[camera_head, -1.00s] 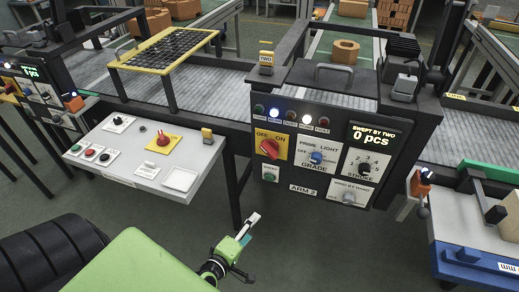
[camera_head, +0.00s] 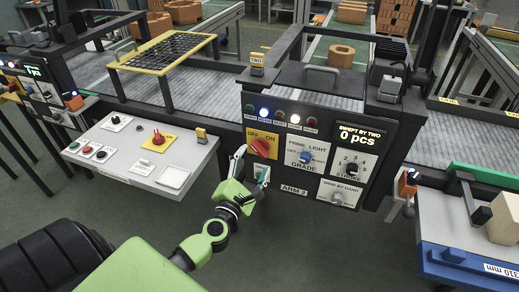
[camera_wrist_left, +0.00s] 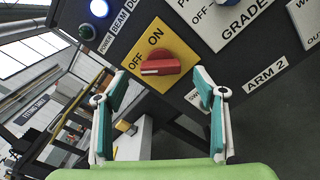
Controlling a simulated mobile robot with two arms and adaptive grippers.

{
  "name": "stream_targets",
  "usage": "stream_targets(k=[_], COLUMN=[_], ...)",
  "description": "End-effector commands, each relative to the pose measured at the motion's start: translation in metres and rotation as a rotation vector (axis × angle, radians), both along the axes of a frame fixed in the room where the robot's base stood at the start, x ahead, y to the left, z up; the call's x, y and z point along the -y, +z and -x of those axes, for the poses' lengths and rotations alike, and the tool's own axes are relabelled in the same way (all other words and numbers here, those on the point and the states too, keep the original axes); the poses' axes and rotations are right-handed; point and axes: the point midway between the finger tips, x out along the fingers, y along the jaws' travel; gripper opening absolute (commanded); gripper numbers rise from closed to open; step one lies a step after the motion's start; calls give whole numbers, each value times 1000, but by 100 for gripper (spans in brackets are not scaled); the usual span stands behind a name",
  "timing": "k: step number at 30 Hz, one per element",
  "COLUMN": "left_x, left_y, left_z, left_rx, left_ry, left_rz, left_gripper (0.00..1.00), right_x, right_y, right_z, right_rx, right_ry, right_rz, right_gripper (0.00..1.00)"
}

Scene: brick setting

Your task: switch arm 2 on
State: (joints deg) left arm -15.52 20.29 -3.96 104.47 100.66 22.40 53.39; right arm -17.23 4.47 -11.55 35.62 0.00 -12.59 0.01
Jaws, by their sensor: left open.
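The ARM 2 panel (camera_head: 291,189) faces me on the dark machine housing. Its red rotary knob (camera_head: 261,147) sits on a yellow plate marked OFF on the left and ON on the right. The knob's handle tilts toward the OFF side. In the left wrist view the knob (camera_wrist_left: 160,64) lies ahead, between and beyond my fingers. My left gripper (camera_head: 251,166) is open and empty, just in front of and slightly below the knob. In the left wrist view its teal-padded fingers (camera_wrist_left: 160,88) stand wide apart, seemingly not touching the knob. My right gripper is not in view.
A grey console (camera_head: 130,153) with another red knob on yellow stands at left. A blue-sided table (camera_head: 450,262) stands at right.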

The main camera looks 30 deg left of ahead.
Motion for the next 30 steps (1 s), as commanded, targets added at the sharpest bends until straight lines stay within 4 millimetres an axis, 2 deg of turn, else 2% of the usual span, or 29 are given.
stream_targets(k=[3,9,15,22,23,24,27,30], left_x=[-5,-11,-13,-13,-13,-13,-13,-13], left_y=[1,0,0,-1,0,-1,-1,-1], left_z=[-23,-47,-56,-56,-56,-56,-56,-56], left_rx=[2,0,-1,-1,-1,-1,-1,-1], left_ry=[-1,-1,-2,-2,-2,-2,-2,-2], left_rz=[-1,-1,-1,-1,-1,-1,-1,-1], left_gripper=[64,64,64,64,59,48,25,26], right_x=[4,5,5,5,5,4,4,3], right_y=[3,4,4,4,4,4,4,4], right_z=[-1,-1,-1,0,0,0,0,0], right_rx=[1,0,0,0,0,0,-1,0], right_ry=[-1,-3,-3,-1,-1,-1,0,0], right_rz=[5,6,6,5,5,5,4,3], right_gripper=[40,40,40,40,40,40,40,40])
